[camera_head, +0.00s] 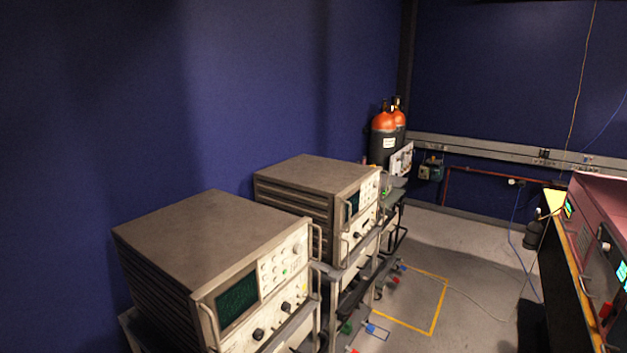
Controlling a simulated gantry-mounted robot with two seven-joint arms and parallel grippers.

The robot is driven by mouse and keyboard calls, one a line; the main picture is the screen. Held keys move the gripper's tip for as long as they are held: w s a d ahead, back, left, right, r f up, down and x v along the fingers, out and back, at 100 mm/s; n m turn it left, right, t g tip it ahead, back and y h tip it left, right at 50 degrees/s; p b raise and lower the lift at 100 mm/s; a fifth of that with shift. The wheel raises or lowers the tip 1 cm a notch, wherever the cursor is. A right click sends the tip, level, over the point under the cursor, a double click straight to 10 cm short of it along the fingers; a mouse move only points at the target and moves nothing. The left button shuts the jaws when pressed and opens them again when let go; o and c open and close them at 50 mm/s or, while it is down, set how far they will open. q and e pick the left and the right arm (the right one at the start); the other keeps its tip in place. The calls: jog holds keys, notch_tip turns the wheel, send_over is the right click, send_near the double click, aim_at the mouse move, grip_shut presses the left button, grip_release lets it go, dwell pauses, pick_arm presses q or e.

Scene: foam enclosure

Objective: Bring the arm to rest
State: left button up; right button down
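Neither of my grippers shows in the head view, and no part of my arms can be made out. Whether they hold anything is hidden. The view looks over a row of instruments along a blue wall (250,80). The nearer beige instrument (215,235) has a dark green screen, knobs and a handle on its front. A second, similar instrument (315,178) stands behind it.
Gas cylinders (384,145) with orange tops stand in the far corner. A yellow-edged table (567,265) with pinkish equipment (602,205) is at the right. Yellow tape (437,305) marks the grey floor (470,270), largely clear between the rows. Loose cables hang and trail at the right.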

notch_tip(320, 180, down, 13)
jog(key=b, duration=1)
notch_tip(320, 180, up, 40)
jog(key=p, duration=3.9)
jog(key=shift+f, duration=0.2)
